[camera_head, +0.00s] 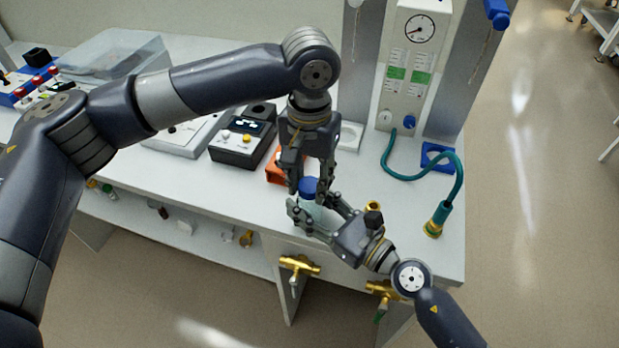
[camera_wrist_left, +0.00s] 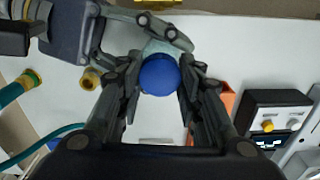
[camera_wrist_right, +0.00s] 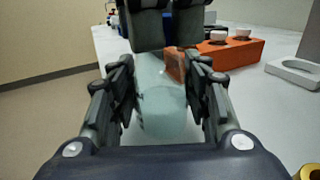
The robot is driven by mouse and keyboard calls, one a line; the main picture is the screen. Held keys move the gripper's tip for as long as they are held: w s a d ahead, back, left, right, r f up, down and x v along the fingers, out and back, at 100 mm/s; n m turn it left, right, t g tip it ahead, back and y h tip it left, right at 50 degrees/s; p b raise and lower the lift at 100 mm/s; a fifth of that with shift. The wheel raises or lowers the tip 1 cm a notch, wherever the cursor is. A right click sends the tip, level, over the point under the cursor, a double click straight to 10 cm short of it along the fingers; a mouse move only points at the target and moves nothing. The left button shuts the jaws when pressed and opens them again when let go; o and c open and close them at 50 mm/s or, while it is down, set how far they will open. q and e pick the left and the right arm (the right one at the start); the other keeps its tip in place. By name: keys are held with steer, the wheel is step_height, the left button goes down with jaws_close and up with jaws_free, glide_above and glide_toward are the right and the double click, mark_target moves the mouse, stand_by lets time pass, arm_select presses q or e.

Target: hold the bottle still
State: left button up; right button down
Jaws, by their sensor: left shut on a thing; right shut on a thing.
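The bottle has a blue cap (camera_head: 309,187) and a pale, see-through body, and stands upright near the front edge of the bench. In the right wrist view its body (camera_wrist_right: 163,112) fills the space between the fingers. My right gripper (camera_head: 312,212) is shut on the bottle body from the front right. My left gripper (camera_head: 309,182) comes down from above and is shut on the blue cap; the left wrist view shows the cap (camera_wrist_left: 160,75) between its fingertips. The fingers hide much of the bottle in the head view.
An orange block (camera_head: 277,169) stands just left of the bottle. Behind it is a black device (camera_head: 242,137) with a small display. A gas panel with a gauge (camera_head: 407,70) and a teal hose (camera_head: 453,160) are at the right. Brass valves (camera_head: 299,265) stick out below the bench edge.

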arm_select(q)
steer(key=m, duration=0.6)
steer(key=shift+m, duration=0.4)
steer(key=m, duration=0.7)
steer(key=shift+m, duration=0.4)
steer(key=o, duration=1.2)
steer(key=shift+o, duration=0.2)
step_height(320, 180, up, 12)
